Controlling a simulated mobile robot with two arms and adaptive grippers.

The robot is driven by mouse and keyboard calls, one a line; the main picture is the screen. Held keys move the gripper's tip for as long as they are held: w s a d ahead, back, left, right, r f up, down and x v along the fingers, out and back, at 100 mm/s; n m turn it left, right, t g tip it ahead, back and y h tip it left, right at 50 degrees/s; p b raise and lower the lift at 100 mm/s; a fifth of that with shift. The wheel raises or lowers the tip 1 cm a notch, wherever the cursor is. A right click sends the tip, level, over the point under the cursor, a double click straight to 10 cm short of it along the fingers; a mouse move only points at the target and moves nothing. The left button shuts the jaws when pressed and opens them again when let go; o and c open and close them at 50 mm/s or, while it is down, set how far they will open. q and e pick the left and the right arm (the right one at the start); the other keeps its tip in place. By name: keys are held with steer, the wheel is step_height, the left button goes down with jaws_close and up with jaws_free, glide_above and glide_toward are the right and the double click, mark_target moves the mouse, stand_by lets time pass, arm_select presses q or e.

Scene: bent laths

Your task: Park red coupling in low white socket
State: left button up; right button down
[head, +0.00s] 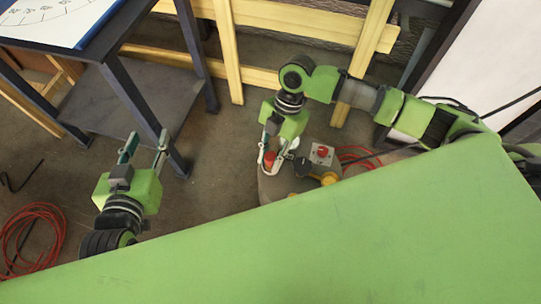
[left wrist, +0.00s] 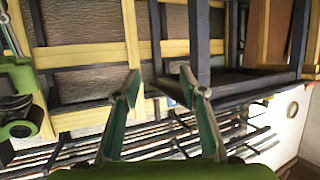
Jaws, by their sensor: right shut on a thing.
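The red coupling (head: 270,160) is low between the fingers of my right gripper (head: 273,158) in the head view. That gripper is shut on it, above a rounded brownish top. White parts show around the fingertips; I cannot tell which belong to the low white socket or whether the coupling touches it. My left gripper (head: 145,148) is open and empty, well to the left over the floor. Its spread fingers also show in the left wrist view (left wrist: 163,100), with nothing between them.
Beside the right gripper are a red knob (head: 322,151) on a pale plate, a black round part (head: 302,167) and a yellow part (head: 328,178). A dark table (head: 120,82) stands at upper left. Wooden rails (head: 228,60) run behind. A red cable (head: 35,228) lies at lower left.

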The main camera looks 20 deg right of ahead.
arm_select(q)
steer(key=shift+s+a+f+g+y+p, duration=0.25)
steer(key=shift+s+f+g, duration=0.2)
steer(key=shift+f, duration=0.3)
steer(key=shift+s+a+f+g+y+p, duration=0.15)
steer(key=shift+s+a+f+g, duration=0.1)
steer(key=shift+s+f+g, duration=0.35)
arm_select(e)
steer(key=shift+f, duration=0.1)
stand_by(1.0)
arm_select(q)
steer(key=shift+a+f, duration=0.1)
steer(key=shift+f, duration=0.2)
steer(key=shift+s+a+f, duration=0.1)
steer(key=shift+s+f, duration=0.2)
steer(key=shift+f, duration=0.05)
steer(key=shift+s+f+g, duration=0.15)
steer(key=shift+s+g, duration=0.05)
steer(key=shift+g, duration=0.05)
steer(key=shift+s+a+f, duration=0.15)
steer(key=shift+s+f, duration=0.05)
steer(key=shift+f, duration=0.05)
stand_by(0.3)
arm_select(e)
steer(key=c, duration=1.7)
jaws_free()
